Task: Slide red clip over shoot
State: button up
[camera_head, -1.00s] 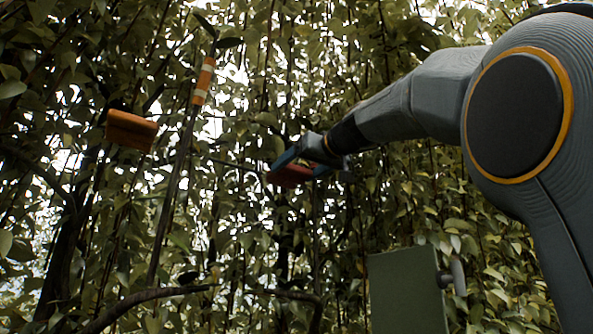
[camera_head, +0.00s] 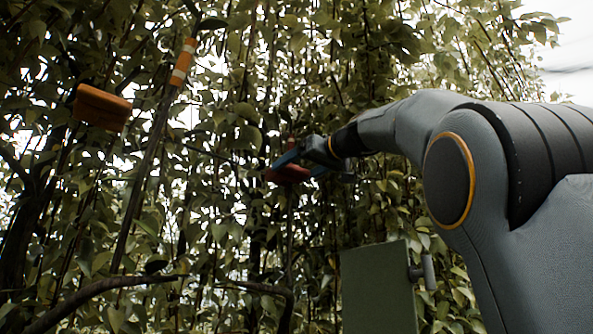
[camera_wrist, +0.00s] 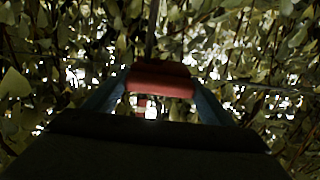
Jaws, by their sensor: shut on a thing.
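The red clip (camera_head: 287,175) is between the blue fingers of my gripper (camera_head: 296,164), which is shut on it, in front of the foliage. In the wrist view the clip (camera_wrist: 160,79) spans my gripper (camera_wrist: 160,84). A thin upright shoot (camera_wrist: 152,32) shows above the clip there, and a red and white band (camera_wrist: 146,107) shows below it. The clip hides the stretch between, and I cannot tell whether it touches the shoot. In the head view a thin stem (camera_head: 290,215) runs down below the clip.
An orange clip (camera_head: 102,107) is at the left, near a leaning shoot with an orange and white band (camera_head: 183,62). A dark bough (camera_head: 95,290) crosses the lower left. A green panel (camera_head: 378,290) stands below my arm. Dense leaves surround my gripper.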

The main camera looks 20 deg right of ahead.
jog(key=shift+d+r, duration=0.1)
jog(key=o, duration=1.5)
jog(key=shift+d, duration=0.25)
jog(key=shift+a, duration=0.15)
jog(key=b+v, duration=0.3)
jog(key=v, duration=0.3)
jog(key=shift+s, duration=0.1)
jog(key=shift+v, duration=0.8)
